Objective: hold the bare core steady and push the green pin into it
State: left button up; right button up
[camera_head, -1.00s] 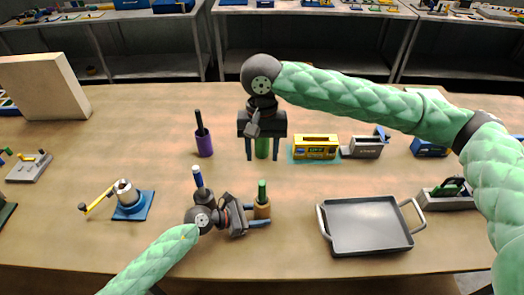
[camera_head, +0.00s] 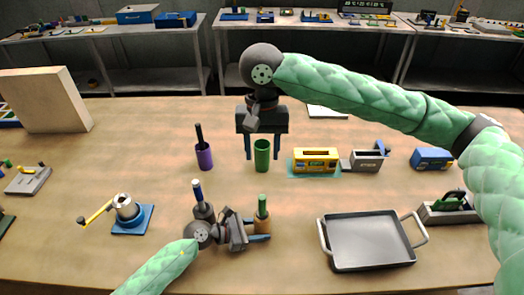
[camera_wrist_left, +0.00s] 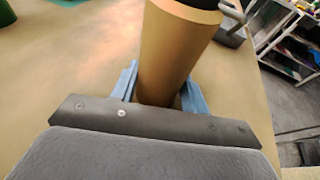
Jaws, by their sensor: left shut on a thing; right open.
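The bare core (camera_head: 262,224) is a tan, tapered cylinder standing upright near the table's front. My left gripper (camera_head: 258,237) is shut on it, its blue fingers on either side low down; the left wrist view shows the core (camera_wrist_left: 172,55) between them. The green pin (camera_head: 262,204) stands upright at the core's top, its upper part showing. How deep it sits is hidden. My right gripper (camera_head: 264,158) is open and empty, fingers down, above and behind the core, at the green cup (camera_head: 262,155).
A purple cup (camera_head: 204,157) with a black pin and a dark cup (camera_head: 203,211) with a blue pin stand to the left. A crank device (camera_head: 128,212) is farther left. A grey tray (camera_head: 368,240) lies to the right. A yellow box (camera_head: 316,160) is right of the green cup.

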pick_arm(q)
jog(key=o, duration=0.8)
jog(key=shift+o, duration=0.2)
jog(key=v, duration=1.2)
jog(key=shift+s, duration=0.15)
